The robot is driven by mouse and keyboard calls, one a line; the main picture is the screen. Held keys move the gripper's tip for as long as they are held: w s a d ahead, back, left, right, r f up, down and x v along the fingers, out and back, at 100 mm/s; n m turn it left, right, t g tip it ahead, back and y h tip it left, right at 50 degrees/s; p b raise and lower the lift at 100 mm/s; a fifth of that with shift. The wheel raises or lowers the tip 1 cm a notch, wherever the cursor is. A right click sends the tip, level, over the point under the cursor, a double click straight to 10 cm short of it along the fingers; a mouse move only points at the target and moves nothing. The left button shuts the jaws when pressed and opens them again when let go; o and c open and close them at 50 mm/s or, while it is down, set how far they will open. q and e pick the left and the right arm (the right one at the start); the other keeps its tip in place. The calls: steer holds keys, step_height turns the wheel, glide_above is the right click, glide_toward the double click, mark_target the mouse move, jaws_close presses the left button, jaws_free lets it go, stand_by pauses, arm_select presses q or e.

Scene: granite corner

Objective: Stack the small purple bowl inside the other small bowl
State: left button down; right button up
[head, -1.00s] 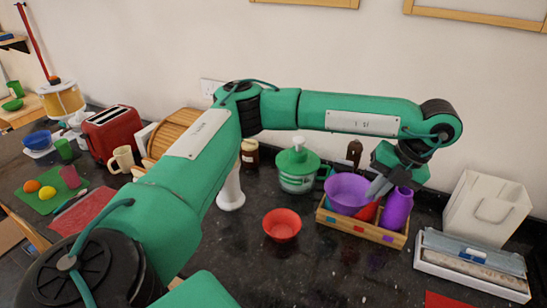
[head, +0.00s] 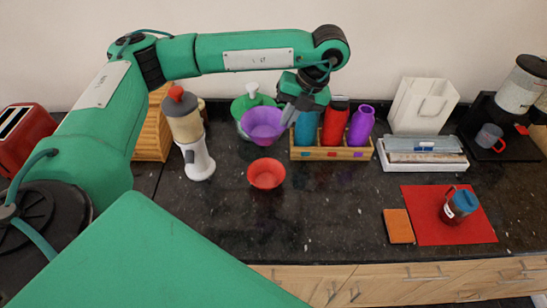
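The other small bowl, a red one (head: 266,174), stands upright and looks empty on the dark counter. In the picture it is just below the purple bowl, and the two are apart. My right gripper is not in view.
A wooden crate (head: 332,154) with several bottles stands right of the bowls. A red mat (head: 425,224) and an orange sponge (head: 398,226) lie right.

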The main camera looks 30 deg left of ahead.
arm_select(q)
step_height(320, 180, down, 18)
steer(key=shift+f+p, duration=0.15)
steer(key=shift+p, duration=0.65)
steer(key=shift+f+b, duration=0.3)
steer(key=shift+f, duration=0.1)
steer(key=c, duration=1.6)
jaws_free()
steer(key=shift+s, duration=0.1)
steer(key=shift+c, duration=0.2)
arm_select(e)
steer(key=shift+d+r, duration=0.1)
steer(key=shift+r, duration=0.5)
arm_select(q)
steer(key=shift+r, duration=0.1)
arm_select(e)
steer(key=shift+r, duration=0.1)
